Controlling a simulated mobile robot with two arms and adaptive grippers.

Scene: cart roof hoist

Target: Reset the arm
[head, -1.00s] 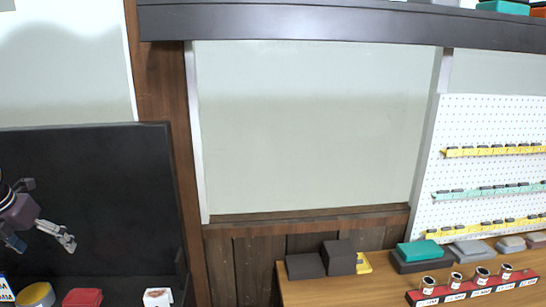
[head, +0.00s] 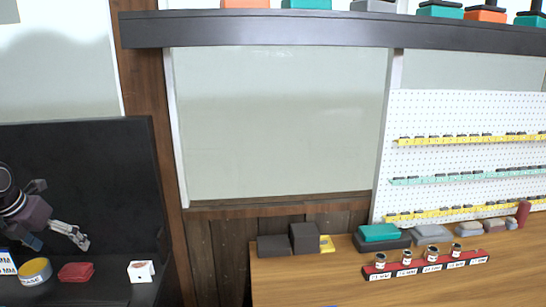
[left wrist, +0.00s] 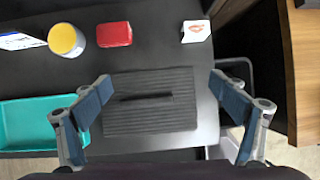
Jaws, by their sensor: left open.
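My left gripper (head: 82,243) is open and empty in the head view, at the left in front of a black panel. In the left wrist view its two fingers (left wrist: 160,78) are spread wide above a dark ribbed mat (left wrist: 150,118), with nothing between them. My right gripper is in neither view.
Below the left gripper are a yellow-topped tin (head: 34,270), a red box (head: 76,271) and a white card (head: 141,271). A teal tray (left wrist: 30,122) lies at the left in the wrist view. A wooden counter (head: 400,287) with a red rack (head: 425,265) stands right; a dark shelf (head: 290,30) hangs above.

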